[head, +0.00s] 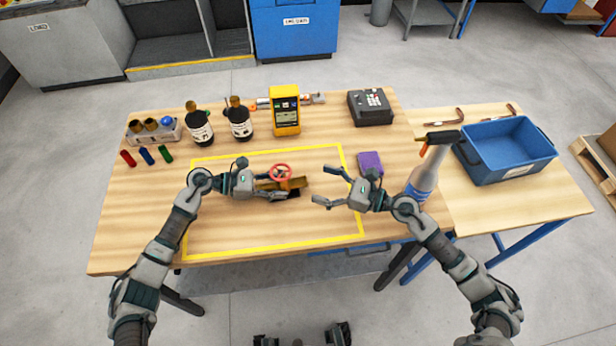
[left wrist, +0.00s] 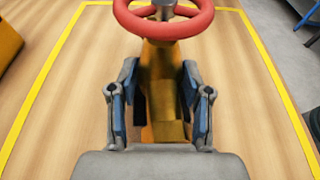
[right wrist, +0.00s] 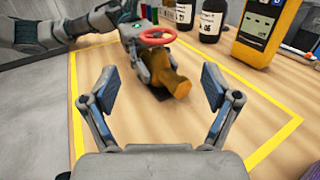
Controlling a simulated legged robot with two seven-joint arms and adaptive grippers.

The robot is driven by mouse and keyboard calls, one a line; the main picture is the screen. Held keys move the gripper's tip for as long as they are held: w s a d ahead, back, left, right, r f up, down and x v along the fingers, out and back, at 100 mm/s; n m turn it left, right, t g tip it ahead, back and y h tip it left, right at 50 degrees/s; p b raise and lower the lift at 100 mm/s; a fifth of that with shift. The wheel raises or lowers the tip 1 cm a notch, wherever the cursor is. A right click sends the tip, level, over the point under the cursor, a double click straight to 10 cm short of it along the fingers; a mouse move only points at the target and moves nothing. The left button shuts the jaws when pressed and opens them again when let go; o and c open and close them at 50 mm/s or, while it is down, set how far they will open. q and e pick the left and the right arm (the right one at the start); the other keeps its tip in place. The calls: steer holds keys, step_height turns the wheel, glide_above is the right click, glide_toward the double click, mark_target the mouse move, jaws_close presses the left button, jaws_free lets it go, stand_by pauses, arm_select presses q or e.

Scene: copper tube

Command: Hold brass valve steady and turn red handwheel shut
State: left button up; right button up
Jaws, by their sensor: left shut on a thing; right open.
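The brass valve (head: 296,184) lies inside the yellow outline on the table. It also shows in the left wrist view (left wrist: 162,85) and the right wrist view (right wrist: 172,82). The red handwheel (head: 281,172) sits on top of it, seen too in the left wrist view (left wrist: 163,27) and right wrist view (right wrist: 157,36). My left gripper (head: 268,189) is shut on the valve's near end, its fingers (left wrist: 160,105) on either side of the body. My right gripper (head: 322,187) is open and empty, to the right of the valve and apart from it, with fingers spread (right wrist: 160,95).
Two dark bottles (head: 200,128) and a yellow device (head: 286,112) stand behind the outline. A blue bin (head: 505,150) is farther right. The outlined area (head: 230,235) in front is clear.

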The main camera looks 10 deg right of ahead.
steer(key=shift+s+d, duration=0.1)
steer(key=shift+d, duration=0.05)
arm_select(q)
steer(key=o, duration=0.9)
steer(key=shift+o, duration=0.2)
